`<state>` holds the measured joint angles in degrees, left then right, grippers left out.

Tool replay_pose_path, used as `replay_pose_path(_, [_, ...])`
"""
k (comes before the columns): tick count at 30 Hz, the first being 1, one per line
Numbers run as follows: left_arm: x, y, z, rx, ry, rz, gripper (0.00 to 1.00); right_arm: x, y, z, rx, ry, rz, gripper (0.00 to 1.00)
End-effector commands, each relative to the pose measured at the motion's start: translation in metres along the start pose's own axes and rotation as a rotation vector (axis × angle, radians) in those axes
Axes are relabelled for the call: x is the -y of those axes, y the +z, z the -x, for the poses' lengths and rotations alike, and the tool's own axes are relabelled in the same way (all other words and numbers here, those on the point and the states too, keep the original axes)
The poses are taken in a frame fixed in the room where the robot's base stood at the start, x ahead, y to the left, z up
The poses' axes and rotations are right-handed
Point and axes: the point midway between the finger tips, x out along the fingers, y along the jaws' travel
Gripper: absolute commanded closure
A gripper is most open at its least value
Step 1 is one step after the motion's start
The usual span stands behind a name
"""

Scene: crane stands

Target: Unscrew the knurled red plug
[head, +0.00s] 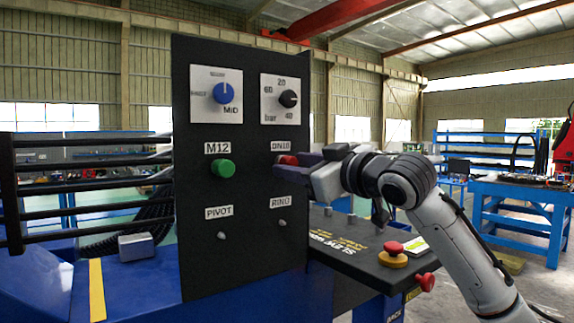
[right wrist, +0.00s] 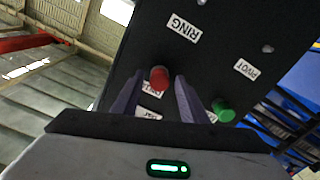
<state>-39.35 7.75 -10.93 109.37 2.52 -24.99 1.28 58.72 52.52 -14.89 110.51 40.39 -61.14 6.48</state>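The knurled red plug (head: 288,160) sits on the dark upright panel under the DN10 label; in the right wrist view the red plug (right wrist: 159,78) shows between the finger ends. My right gripper (head: 303,159) comes from the right and is level with the plug, covering part of it in the head view. In the right wrist view its two fingers (right wrist: 160,82) are apart, one on each side of the plug, with a small gap at each side. How far they reach around it is hard to tell. My left gripper is not in view.
A green plug (head: 222,168) sits left of the red one under M12. Two dials, a blue knob (head: 223,93) and a black knob (head: 289,99), are above; small pins are below. A red mushroom button (head: 392,252) stands on the lower black deck.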

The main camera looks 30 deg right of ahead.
Motion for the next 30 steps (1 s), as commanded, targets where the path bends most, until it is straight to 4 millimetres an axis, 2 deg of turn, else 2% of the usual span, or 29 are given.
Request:
replay_pose_path(5, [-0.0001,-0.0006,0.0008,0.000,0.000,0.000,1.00,0.0003,-0.0010,0.0000,-0.002,-0.001,-0.141,0.60])
replay_pose_path(10, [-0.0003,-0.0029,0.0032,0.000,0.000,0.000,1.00,0.0007,-0.0013,-0.0001,-0.001,-0.002,-0.403,0.60])
replay_pose_path(16, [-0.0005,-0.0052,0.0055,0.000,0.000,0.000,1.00,0.0005,-0.0017,-0.0001,-0.001,-0.001,-0.569,0.60])
replay_pose_path(21, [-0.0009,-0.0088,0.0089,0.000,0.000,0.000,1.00,0.0007,-0.0016,-0.0002,-0.001,-0.002,-0.840,0.60])
replay_pose_path(26, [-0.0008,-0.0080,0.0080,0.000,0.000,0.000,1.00,-0.0001,-0.0010,0.0001,-0.001,0.000,-0.970,0.60])
replay_pose_path(30, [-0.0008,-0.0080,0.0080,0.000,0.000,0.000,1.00,0.0010,-0.0017,-0.0002,-0.001,-0.004,-1.177,0.60])
